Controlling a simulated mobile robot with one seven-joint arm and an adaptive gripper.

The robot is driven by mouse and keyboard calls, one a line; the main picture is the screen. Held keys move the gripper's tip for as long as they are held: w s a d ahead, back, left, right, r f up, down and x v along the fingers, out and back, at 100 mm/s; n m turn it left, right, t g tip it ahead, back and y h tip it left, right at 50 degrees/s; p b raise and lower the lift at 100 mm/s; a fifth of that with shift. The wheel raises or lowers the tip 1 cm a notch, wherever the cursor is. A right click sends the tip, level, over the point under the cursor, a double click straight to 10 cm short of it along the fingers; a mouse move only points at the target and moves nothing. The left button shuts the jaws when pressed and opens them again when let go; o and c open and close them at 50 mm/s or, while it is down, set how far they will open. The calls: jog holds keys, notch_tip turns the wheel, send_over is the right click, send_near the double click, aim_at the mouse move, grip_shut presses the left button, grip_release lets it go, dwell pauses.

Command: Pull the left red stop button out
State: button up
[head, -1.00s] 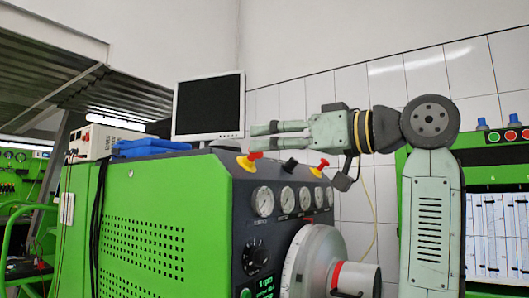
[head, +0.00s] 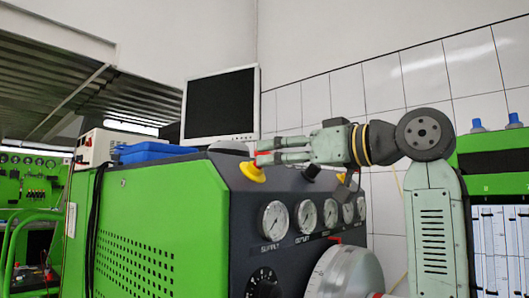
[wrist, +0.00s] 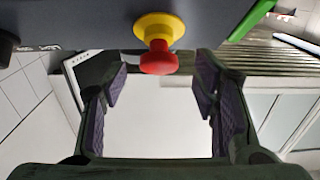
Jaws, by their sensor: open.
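The left red stop button (wrist: 158,58) has a red head on a yellow base (wrist: 158,28), fixed to the dark sloped top panel of the green test bench. In the head view the yellow base (head: 251,172) shows at the panel's left end, and the red head (head: 262,154) is at my fingertips. My gripper (head: 268,157) reaches in from the right, nearly level. In the wrist view my gripper (wrist: 160,88) is open, with one finger on each side of the button's line. The red head is centred between the fingers near their tips, with a gap on both sides.
Pressure gauges (head: 274,221) line the bench front below the button, above a large grey disc (head: 345,275). A black knob (head: 312,170) stands right of the button. A monitor (head: 221,105) and blue tray (head: 155,150) are behind on the left.

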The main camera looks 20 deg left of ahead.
jog(key=shift+p+x, duration=0.45)
jog(key=shift+x, duration=1.85)
grip_shut()
